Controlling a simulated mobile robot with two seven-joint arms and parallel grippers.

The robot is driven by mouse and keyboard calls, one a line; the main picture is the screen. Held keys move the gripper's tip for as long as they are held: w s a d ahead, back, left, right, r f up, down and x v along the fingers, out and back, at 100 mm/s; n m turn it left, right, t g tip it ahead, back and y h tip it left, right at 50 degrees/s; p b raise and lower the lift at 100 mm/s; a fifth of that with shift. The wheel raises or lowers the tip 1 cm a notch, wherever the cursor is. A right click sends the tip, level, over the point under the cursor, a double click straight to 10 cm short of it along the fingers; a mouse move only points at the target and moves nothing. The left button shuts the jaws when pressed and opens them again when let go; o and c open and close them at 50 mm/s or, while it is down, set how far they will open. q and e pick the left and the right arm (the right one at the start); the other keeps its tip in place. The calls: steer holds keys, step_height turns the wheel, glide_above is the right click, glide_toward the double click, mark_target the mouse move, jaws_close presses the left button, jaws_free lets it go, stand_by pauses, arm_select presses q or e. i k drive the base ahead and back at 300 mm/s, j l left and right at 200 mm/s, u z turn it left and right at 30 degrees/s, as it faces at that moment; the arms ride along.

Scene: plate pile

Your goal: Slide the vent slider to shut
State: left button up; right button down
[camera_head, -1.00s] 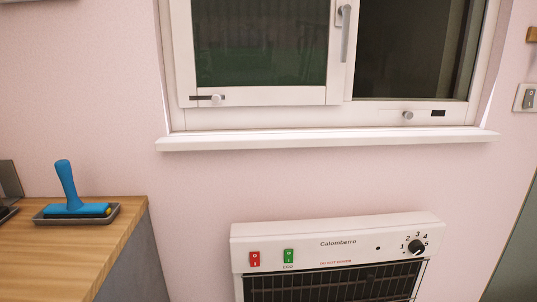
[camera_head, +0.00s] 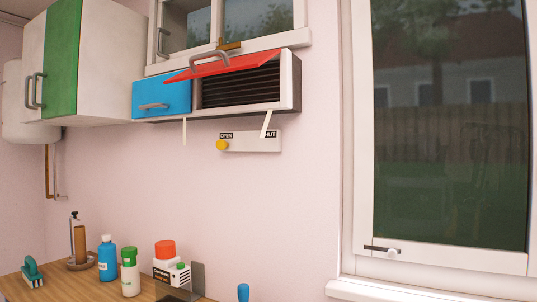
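The vent slider is a pale plate (camera_head: 252,145) on the pink wall, below the small wall cabinets in the head view. Its left end is labelled OPEN and its right end has a label partly covered by a hanging pale strip, of which "HUT" shows. A round yellow knob (camera_head: 222,145) sits at the left end, under OPEN. Neither of my grippers is in view.
An open red flap (camera_head: 210,69) juts out above the slider, beside a blue cabinet door (camera_head: 162,98). Below, a wooden counter (camera_head: 140,287) holds several bottles and tools. A window (camera_head: 450,130) is at right. The wall between slider and counter is clear.

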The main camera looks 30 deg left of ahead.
mark_target(220, 144)
steer(key=u, duration=1.35)
